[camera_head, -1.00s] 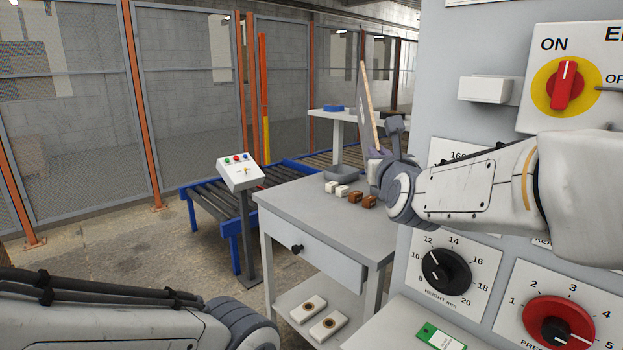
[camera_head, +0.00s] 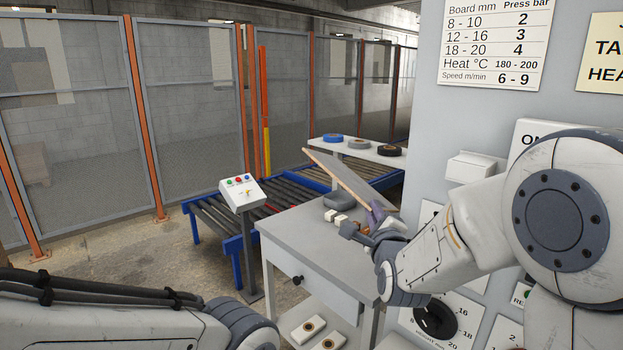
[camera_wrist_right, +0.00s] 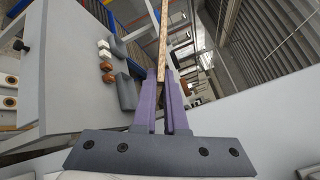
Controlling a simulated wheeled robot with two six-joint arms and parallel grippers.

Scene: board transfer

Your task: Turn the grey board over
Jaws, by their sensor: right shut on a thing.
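In the right wrist view the board (camera_wrist_right: 164,42) shows edge-on between the fingers. My right gripper (camera_head: 378,210) is shut on one end of it; its purple fingers (camera_wrist_right: 163,85) clamp the edge in the wrist view. The board looks clear of the tabletop. My left arm reaches in at the lower left, but its gripper is out of view.
A roller conveyor (camera_head: 205,212) and control post (camera_head: 242,194) stand left. The machine panel rises at right. The table's front left is clear.

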